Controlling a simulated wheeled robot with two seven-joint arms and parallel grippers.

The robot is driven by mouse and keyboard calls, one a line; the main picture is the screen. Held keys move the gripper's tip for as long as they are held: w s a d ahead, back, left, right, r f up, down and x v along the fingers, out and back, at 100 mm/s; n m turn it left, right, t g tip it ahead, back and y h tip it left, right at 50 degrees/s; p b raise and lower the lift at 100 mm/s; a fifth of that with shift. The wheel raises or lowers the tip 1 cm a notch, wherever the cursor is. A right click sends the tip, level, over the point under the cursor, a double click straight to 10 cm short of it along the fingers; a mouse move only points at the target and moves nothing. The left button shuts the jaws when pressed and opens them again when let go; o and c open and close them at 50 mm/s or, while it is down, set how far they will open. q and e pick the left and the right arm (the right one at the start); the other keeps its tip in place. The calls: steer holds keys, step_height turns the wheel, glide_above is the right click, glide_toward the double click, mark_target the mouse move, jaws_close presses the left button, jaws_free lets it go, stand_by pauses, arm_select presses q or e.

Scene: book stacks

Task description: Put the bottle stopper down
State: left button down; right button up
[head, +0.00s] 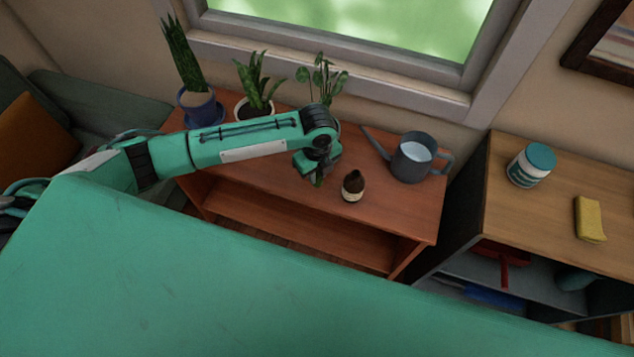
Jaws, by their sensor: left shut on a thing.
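My left gripper (318,176) points down over the reddish wooden bench (270,186), to the left of a small dark brown bottle (352,188) with a pale label. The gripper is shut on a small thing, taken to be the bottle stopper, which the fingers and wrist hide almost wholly. The bottle stands upright on the bench near its front edge, apart from the gripper. My right gripper is not in view.
A grey watering can (411,160) stands right of the bottle. Potted plants, including a snake plant (184,58), line the back under the window. A shelf unit (545,205) at right holds a white jar (530,168) and a yellow sponge (590,219). The bench front right is clear.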

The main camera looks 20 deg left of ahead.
arm_select(q)
step_height(320, 180, down, 2)
steer(key=shift+f, duration=0.15)
step_height(320, 180, down, 3)
steer(key=shift+f, duration=0.4)
steer(key=c, duration=1.3)
jaws_free()
steer(key=shift+f, duration=0.1)
steer(key=shift+r, duration=0.4)
step_height(320, 180, up, 5)
steer(key=shift+f, duration=0.1)
step_height(320, 180, up, 6)
glide_above(317, 191)
steer(key=shift+f, duration=0.1)
steer(key=shift+r, duration=0.45)
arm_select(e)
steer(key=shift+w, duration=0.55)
